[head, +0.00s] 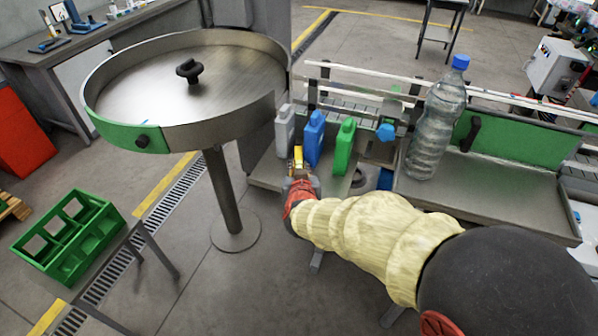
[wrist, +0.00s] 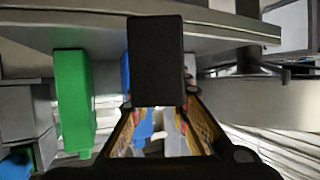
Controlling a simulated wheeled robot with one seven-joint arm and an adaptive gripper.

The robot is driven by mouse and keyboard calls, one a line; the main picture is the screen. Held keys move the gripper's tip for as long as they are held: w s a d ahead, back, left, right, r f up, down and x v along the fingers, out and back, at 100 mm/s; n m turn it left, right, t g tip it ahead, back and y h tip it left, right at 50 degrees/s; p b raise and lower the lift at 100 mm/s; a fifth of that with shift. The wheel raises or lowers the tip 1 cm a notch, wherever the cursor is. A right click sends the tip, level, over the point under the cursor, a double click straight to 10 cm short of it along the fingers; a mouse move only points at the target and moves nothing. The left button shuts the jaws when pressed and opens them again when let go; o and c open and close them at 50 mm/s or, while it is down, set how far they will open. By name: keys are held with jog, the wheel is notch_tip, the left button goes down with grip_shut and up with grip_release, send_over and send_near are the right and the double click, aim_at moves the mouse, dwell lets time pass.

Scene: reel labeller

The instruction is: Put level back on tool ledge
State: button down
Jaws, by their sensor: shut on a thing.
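My gripper (head: 299,168) is at the front of the bottle line in the head view, with a small yellow part showing at its tip. In the wrist view my gripper (wrist: 158,112) is shut on a dark, block-like thing (wrist: 155,60), seen end-on between the fingertips. I take this to be the level; its length and far side are hidden. A grey metal ledge (head: 265,178) runs under the bottles beside the gripper; I cannot tell whether it is the tool ledge or whether the level touches it.
Grey, blue (head: 314,140) and green (head: 344,148) bottles stand just beyond the gripper. A large clear bottle (head: 436,120) stands to the right by a steel shelf (head: 490,195). A round steel turntable (head: 185,85) is at left, with a green crate (head: 70,240) below.

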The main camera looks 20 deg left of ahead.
jog(key=shift+f, duration=0.2)
jog(key=c, duration=1.8)
grip_release()
jog(key=shift+f, duration=0.1)
jog(key=shift+o, duration=0.6)
jog(key=shift+s+r, duration=0.1)
jog(key=shift+r, duration=0.1)
jog(key=p+v, duration=0.3)
jog(key=v, duration=0.8)
jog(key=shift+s+d+p, duration=0.15)
jog(key=shift+s+p, duration=0.15)
jog(key=shift+s, duration=0.1)
jog(key=shift+r, duration=0.2)
